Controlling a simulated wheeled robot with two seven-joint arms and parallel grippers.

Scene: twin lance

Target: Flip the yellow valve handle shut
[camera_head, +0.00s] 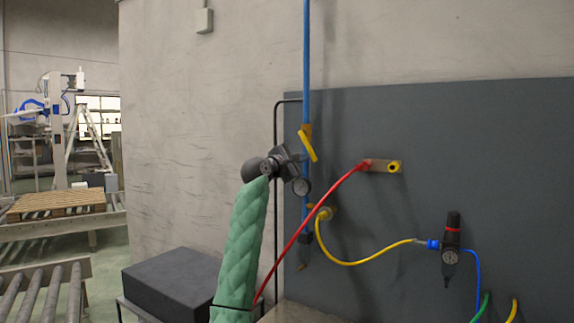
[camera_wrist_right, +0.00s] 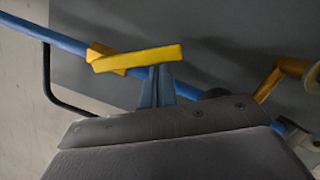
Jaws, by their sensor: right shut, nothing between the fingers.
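The yellow valve handle (camera_head: 308,145) sits on the vertical blue pipe (camera_head: 306,60) at the wall panel's left edge. It slants from upper left to lower right, at an angle to the pipe. In the right wrist view the handle (camera_wrist_right: 138,58) is a flat yellow bar across the top of my fingers. My right gripper (camera_head: 302,157) is shut and empty, at the handle's lower left. Its fingertips (camera_wrist_right: 160,70) reach the bar's lower edge in the right wrist view; I cannot tell whether they touch. My left gripper is not in view.
A red hose (camera_head: 325,208) and a yellow hose (camera_head: 365,257) hang in front of the grey panel (camera_head: 480,150). A black box (camera_head: 180,283) stands at lower left.

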